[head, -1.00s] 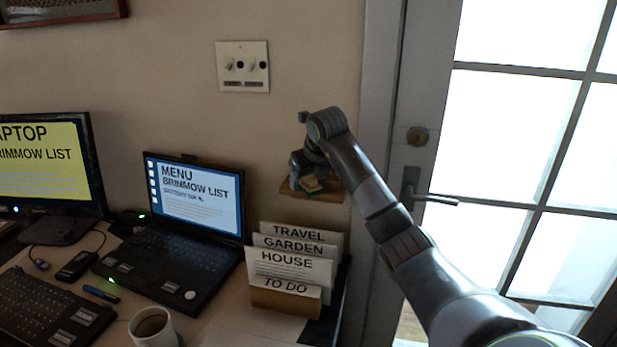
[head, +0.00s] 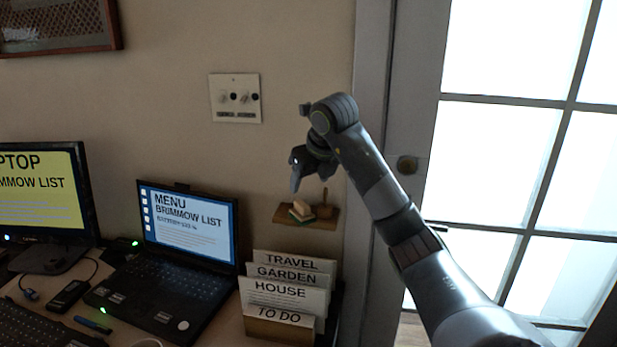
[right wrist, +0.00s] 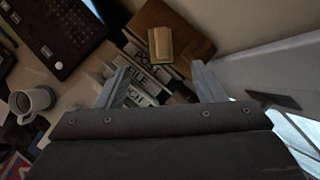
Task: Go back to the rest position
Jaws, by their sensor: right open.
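My right gripper (head: 312,172) hangs in the air in front of the wall, fingers pointing down, above a small wooden shelf (head: 323,224). In the right wrist view its two fingers (right wrist: 160,88) are apart with nothing between them. A small tan-and-green block (head: 301,210) rests on the shelf, and it also shows in the right wrist view (right wrist: 161,45). The gripper is clear of the block and the shelf. My left gripper is not in view.
A laptop (head: 186,240), a monitor (head: 40,200) and a file holder (head: 280,328) with labelled cards stand on the desk below. A mug (right wrist: 40,100) shows in the right wrist view. A glazed door (head: 490,160) is at the right. A switch plate (head: 235,98) is on the wall.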

